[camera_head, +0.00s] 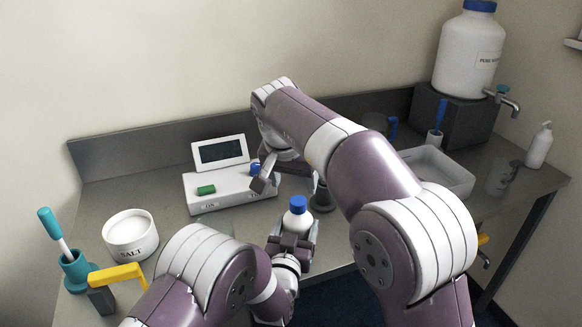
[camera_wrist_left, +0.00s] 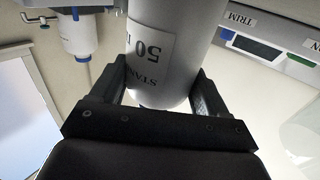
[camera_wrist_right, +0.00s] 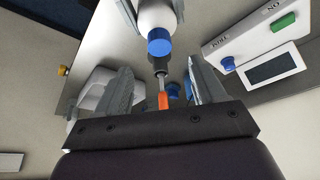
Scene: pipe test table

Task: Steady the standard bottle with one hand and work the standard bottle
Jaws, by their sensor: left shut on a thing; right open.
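The standard bottle (camera_head: 297,217) is white with a blue cap and stands upright near the table's front edge. My left gripper (camera_head: 292,238) is shut around its body. In the left wrist view the bottle (camera_wrist_left: 165,60) fills the space between the fingers, its label partly cut off. The cap (camera_wrist_right: 160,41) is on the bottle in the right wrist view. My right gripper (camera_wrist_right: 160,72) is open behind the bottle, fingers spread either side of the cap's line and apart from it. In the head view its fingers are partly hidden by my arm.
A meter box (camera_head: 228,190) with a screen stands left of the bottle. A salt tub (camera_head: 131,233) and a teal holder (camera_head: 75,268) are further left. A white tray (camera_head: 440,165) and a large water container (camera_head: 466,52) are at right. A small orange-tipped item (camera_wrist_right: 164,101) shows between my right fingers.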

